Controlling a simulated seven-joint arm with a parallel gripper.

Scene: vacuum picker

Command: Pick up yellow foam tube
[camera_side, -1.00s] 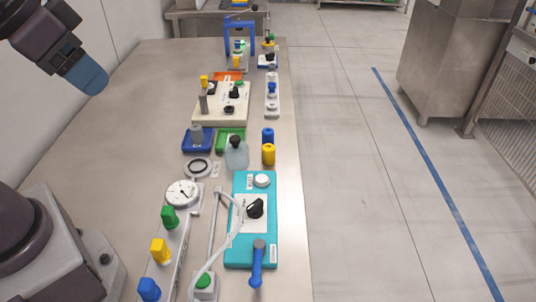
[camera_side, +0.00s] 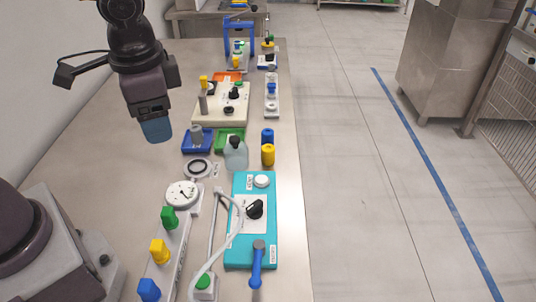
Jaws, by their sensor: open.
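The yellow foam tube (camera_side: 268,155) stands upright near the right edge of the table, just in front of a blue tube (camera_side: 267,136) of similar shape. My gripper (camera_side: 157,131) has a blue end and points down over the left part of the table. It is well to the left of the yellow tube and higher than it, with nothing visible in it. It is open, though the gap between its fingers cannot be made out from this side.
A clear bottle with a black cap (camera_side: 236,154) stands just left of the yellow tube. A teal box (camera_side: 268,190) with a knob and blue lever lies in front. Blue (camera_side: 188,148) and green (camera_side: 232,131) trays sit behind. The table's left side is mostly bare.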

